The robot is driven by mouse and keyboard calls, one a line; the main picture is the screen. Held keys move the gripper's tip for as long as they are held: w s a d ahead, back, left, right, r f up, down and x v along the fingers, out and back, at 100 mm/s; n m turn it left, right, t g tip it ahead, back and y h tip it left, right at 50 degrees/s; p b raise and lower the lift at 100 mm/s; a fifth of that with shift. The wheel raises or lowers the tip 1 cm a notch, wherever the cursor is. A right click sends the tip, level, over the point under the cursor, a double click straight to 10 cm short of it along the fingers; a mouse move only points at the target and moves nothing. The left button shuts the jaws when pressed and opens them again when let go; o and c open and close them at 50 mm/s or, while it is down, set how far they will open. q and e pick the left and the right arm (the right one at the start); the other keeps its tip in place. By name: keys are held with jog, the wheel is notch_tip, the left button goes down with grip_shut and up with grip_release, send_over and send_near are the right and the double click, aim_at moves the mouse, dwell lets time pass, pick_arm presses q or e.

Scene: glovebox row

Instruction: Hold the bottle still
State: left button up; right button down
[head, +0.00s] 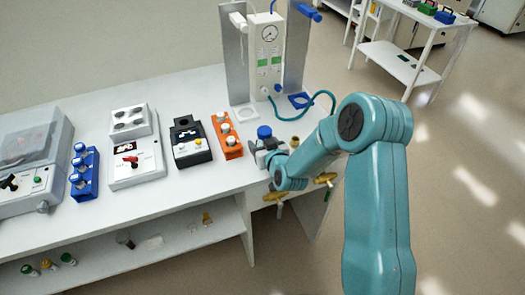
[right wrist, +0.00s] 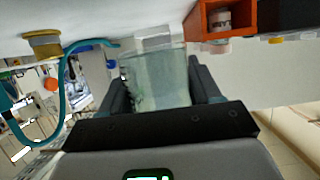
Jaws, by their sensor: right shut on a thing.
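The bottle shows its blue cap (head: 264,131) in the head view, near the front right of the white bench. My right gripper (head: 268,150) is around it and hides most of its body. In the right wrist view the clear, pale greenish bottle (right wrist: 157,78) sits between the two dark fingers, and the gripper is shut on it. The picture is turned there, and I cannot tell whether the bottle touches the bench. My left gripper is in neither view.
An orange rack (head: 226,136) with white-capped vials stands just left of the bottle. Behind is a gauge unit (head: 268,58) with a teal hose (head: 325,95) curving near my arm. Yellow taps (head: 325,178) sit at the bench's front edge. Left are a black device (head: 190,141) and a blue rack (head: 84,172).

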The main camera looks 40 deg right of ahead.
notch_tip(320, 180, down, 4)
jog(key=shift+r+p, duration=0.1)
jog(key=shift+p, duration=0.2)
jog(key=shift+r, duration=0.1)
jog(key=shift+c, duration=1.1)
grip_release()
jog(key=shift+f, duration=0.25)
jog(key=shift+r, duration=0.1)
